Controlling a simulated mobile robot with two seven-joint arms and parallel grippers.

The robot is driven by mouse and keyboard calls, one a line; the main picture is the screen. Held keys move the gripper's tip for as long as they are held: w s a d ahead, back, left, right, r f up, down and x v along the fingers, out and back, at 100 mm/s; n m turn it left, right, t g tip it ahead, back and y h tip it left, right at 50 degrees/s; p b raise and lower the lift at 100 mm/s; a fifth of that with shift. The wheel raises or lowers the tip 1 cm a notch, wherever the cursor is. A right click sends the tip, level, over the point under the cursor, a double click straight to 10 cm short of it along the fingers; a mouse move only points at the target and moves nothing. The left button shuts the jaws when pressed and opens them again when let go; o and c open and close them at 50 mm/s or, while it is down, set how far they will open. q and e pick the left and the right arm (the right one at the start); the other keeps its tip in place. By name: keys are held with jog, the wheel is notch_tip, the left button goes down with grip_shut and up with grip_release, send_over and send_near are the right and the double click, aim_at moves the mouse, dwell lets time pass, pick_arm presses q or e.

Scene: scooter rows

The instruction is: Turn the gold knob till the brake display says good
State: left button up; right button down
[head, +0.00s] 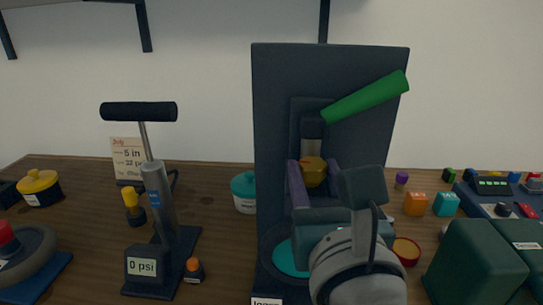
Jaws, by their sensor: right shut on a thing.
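The gold knob (313,170) sits on a dark upright panel (278,110), below a green lever (370,97) that slants up to the right. My right gripper (314,174) reaches it from the front, shut on the knob with one finger on each side. The fingers and wrist hide the knob's lower part. A small white display (267,301) at the panel's foot is cut off by the bottom edge; its word looks like "loose", but only the top shows. My left gripper is not in view.
A black-handled pump (160,200) reading "0 psi" stands left on the wooden table. A teal pot (244,192) sits beside the panel. Orange (416,204) and teal (446,204) blocks and a red bowl (406,251) lie to the right. A shelf hangs above.

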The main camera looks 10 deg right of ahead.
jog(key=shift+h, duration=0.3)
jog(key=shift+c, duration=1.9)
grip_release()
jog(key=shift+s, duration=0.1)
jog(key=s+a+b, duration=0.1)
jog(key=s, duration=0.8)
jog(key=shift+s+a+b, duration=0.3)
jog(key=shift+a, duration=0.1)
jog(key=shift+d+m, duration=0.1)
jog(key=shift+m, duration=0.2)
